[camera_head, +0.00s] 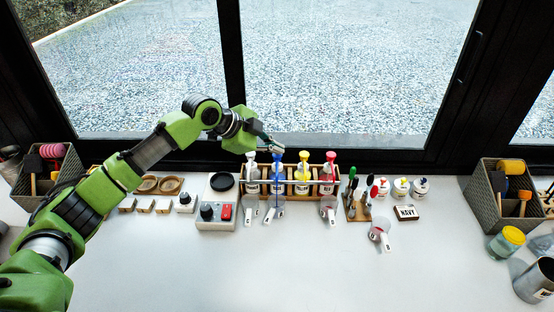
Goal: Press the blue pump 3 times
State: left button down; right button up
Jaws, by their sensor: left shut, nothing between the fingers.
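The blue pump (278,160) stands in a wooden rack (314,197) at the back of the white table, upright among other pump bottles. Its thin blue spout hangs down at the front. My left gripper (275,146) reaches in from the left and is shut and empty. Its fingertips are just above the blue pump head and partly in front of its surroundings. I cannot tell whether they touch it. My right gripper is not in view.
A white pump (251,160), a yellow pump (303,159) and a red pump (331,158) share the rack. Small measuring cups (273,213) lie in front. A grey control box (216,215) with a red switch sits left. The front of the table is clear.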

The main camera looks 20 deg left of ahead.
aim_at(274, 155)
pick_arm(q)
jog(key=shift+f, duration=0.5)
jog(key=shift+r, duration=0.1)
jog(key=shift+r+p, duration=1.1)
jog(key=shift+r, duration=0.15)
jog(key=shift+r, duration=0.15)
notch_tip(274, 155, up, 6)
jog(key=p, duration=0.6)
jog(key=shift+a, duration=0.15)
dwell(1.2)
